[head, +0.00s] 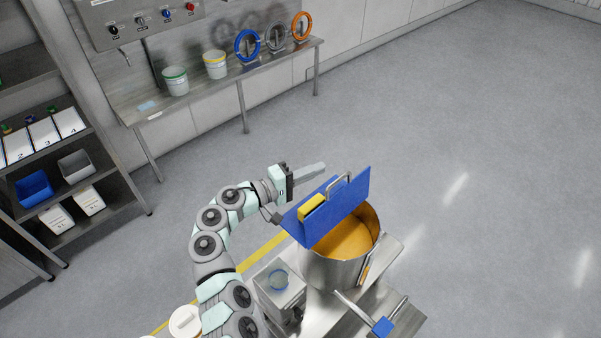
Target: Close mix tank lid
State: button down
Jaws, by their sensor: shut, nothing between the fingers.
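The mix tank (334,270) is a round steel vessel at the lower middle right of the head view, with an orange inside showing. Its blue lid (335,222) stands raised and tilted over the tank's far left side, so the mouth is open. A metal handle (341,181) and a yellow block (312,206) are on the lid. My gripper (318,170) is shut and empty. It appears just behind and left of the lid's upper edge; I cannot tell whether it touches the lid.
A steel machine top (387,256) surrounds the tank, with a steel box (278,291) left of it and a blue-ended lever (382,326) in front. A wall table (200,86) holds buckets and rings. A shelf (55,150) stands left. Open floor lies right.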

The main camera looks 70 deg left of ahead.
jog(key=d, duration=0.1)
jog(key=w+d+p, duration=0.1)
jog(key=d, duration=0.1)
jog(key=shift+w+d+f, duration=0.1)
jog(key=shift+w+d, duration=0.15)
jog(key=shift+d, duration=0.1)
dwell(0.4)
